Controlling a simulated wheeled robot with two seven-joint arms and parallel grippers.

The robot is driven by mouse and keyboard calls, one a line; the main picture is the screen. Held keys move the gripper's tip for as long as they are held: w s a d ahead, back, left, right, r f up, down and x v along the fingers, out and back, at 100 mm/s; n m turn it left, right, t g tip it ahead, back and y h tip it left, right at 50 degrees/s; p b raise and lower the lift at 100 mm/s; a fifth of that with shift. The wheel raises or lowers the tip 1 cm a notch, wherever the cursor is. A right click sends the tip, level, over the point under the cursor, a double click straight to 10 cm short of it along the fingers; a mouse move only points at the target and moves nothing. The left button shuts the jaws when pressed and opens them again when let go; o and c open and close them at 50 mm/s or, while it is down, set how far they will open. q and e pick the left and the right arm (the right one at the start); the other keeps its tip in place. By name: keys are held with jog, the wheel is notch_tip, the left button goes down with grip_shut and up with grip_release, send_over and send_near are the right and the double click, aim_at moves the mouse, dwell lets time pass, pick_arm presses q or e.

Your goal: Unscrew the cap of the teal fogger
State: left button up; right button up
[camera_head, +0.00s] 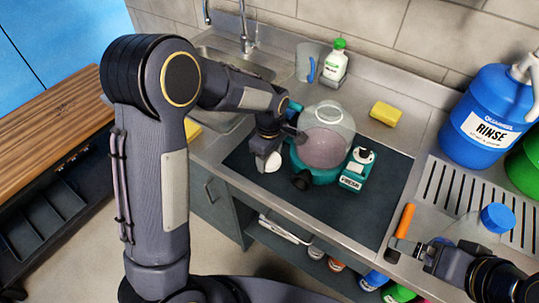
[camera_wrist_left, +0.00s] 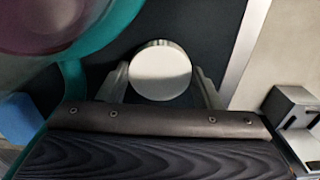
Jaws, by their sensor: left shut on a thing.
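The teal fogger (camera_head: 315,172) stands on the dark mat, with a clear dome and a mauve fill inside. Its teal body shows at the upper left of the left wrist view (camera_wrist_left: 105,30). My left gripper (camera_head: 268,160) is beside the fogger's left side, shut on a round white cap (camera_wrist_left: 160,72). The cap also shows in the head view (camera_head: 273,163). What lies under the cap is hidden, so I cannot tell whether it is still joined to the fogger. My right gripper (camera_head: 408,247) is low at the right, near an orange-handled tool (camera_head: 404,221); its jaws are unclear.
A teal labelled container (camera_head: 355,171) stands right of the fogger on the mat (camera_head: 385,195). A blue RINSE jug (camera_head: 487,118) stands at right. The mat's right part is clear.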

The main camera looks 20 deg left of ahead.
aim_at(270, 159)
pick_arm(q)
jog(key=shift+f, duration=0.1)
jog(key=o, duration=0.6)
jog(key=shift+f, duration=0.1)
jog(key=o, duration=0.5)
notch_tip(270, 159, up, 13)
jog(key=shift+a+f, duration=0.1)
jog(key=shift+f, duration=0.1)
